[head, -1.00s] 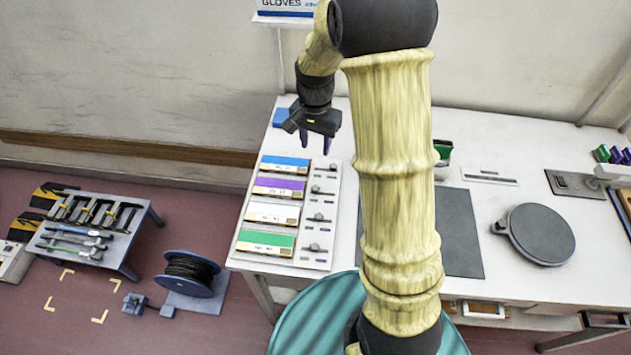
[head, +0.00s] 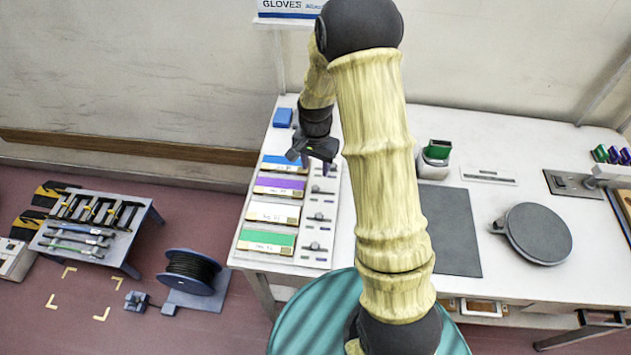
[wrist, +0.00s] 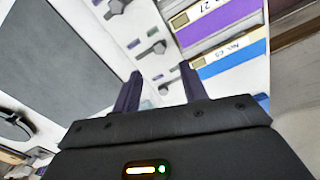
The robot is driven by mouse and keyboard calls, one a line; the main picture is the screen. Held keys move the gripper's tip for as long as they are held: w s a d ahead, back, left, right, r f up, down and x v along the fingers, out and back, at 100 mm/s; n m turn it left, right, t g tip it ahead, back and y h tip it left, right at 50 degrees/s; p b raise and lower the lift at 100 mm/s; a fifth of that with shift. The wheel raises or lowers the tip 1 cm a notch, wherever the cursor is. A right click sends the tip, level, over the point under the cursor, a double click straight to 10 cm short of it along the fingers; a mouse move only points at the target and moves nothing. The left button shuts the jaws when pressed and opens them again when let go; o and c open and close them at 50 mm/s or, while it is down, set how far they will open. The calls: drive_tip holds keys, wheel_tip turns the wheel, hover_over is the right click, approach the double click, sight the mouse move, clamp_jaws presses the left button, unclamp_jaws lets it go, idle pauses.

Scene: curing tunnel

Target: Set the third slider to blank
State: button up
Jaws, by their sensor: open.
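A panel (head: 331,225) on the bench carries a column of small grey sliders beside blue, purple, white and green label cards. Counting from the back, the third slider (head: 319,216) is beside the white card (head: 272,212). The second slider (head: 318,189) is beside the purple card (head: 279,186). The fourth slider (head: 314,246) is beside the green card (head: 266,242). My gripper (head: 315,166) is open and empty above the back end of the panel, pointing down. In the wrist view, its open fingers (wrist: 161,73) are apart, and a slider (wrist: 153,49) shows just beyond them.
A dark mat (head: 449,230) lies right of the panel. A round grey plate (head: 539,234) is farther right. A blue block (head: 282,117) sits at the bench's back left corner. A green-topped container (head: 437,152) stands behind the mat. My arm covers some of the bench.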

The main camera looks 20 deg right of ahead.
sight(315, 187)
wheel_tip(315, 187, down, 9)
drive_tip(key=shift+r+p, duration=0.1)
drive_tip(key=shift+p, duration=0.6)
clamp_jaws()
